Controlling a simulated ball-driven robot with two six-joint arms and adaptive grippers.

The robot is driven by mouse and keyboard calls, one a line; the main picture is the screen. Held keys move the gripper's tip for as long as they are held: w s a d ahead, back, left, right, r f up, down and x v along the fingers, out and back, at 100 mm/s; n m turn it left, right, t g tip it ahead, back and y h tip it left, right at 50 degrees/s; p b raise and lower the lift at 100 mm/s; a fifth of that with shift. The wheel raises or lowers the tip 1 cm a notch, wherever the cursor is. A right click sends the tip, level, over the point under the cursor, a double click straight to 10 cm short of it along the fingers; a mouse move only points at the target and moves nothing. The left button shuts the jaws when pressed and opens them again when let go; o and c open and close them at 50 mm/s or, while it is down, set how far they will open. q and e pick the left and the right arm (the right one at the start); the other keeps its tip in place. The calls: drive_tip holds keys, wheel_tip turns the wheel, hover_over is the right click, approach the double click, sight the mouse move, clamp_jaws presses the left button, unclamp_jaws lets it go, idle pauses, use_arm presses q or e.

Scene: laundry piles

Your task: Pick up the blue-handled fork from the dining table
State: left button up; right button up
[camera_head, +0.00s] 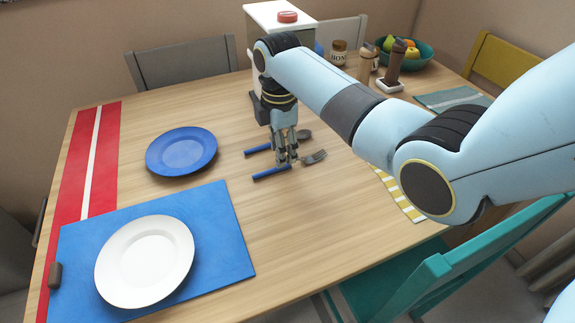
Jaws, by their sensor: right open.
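The blue-handled fork (272,173) lies on the wooden dining table (215,225), near its middle. Its blue handle points left and its grey tines point right. A second blue-handled utensil (258,149), with a grey rounded head like a spoon, lies just behind it. My right gripper (287,163) points down directly over the fork, near where the handle meets the metal. It is open, and the fingertips partly hide the fork's middle. I cannot tell whether the fingertips touch the fork. My left gripper is not in view.
A blue plate (182,151) stands left of the utensils. A white plate (146,261) sits on a blue placemat (230,240) at front left. A fruit bowl (414,54), a honey jar (338,52) and a pepper mill (394,65) stand at the back. Chairs surround the table.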

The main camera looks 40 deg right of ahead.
sight(308, 161)
drive_tip(key=f, duration=0.4)
drive_tip(key=shift+s+d+f+b, duration=0.1)
drive_tip(key=shift+d+f+b, duration=0.1)
drive_tip(key=shift+b, duration=0.1)
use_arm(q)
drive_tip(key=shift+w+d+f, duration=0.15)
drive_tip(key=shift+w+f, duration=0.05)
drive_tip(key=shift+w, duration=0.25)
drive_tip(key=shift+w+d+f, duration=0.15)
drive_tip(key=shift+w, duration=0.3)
use_arm(e)
drive_tip(key=shift+r, duration=0.1)
drive_tip(key=shift+c, duration=0.7)
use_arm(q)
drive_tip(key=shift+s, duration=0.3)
use_arm(e)
clamp_jaws()
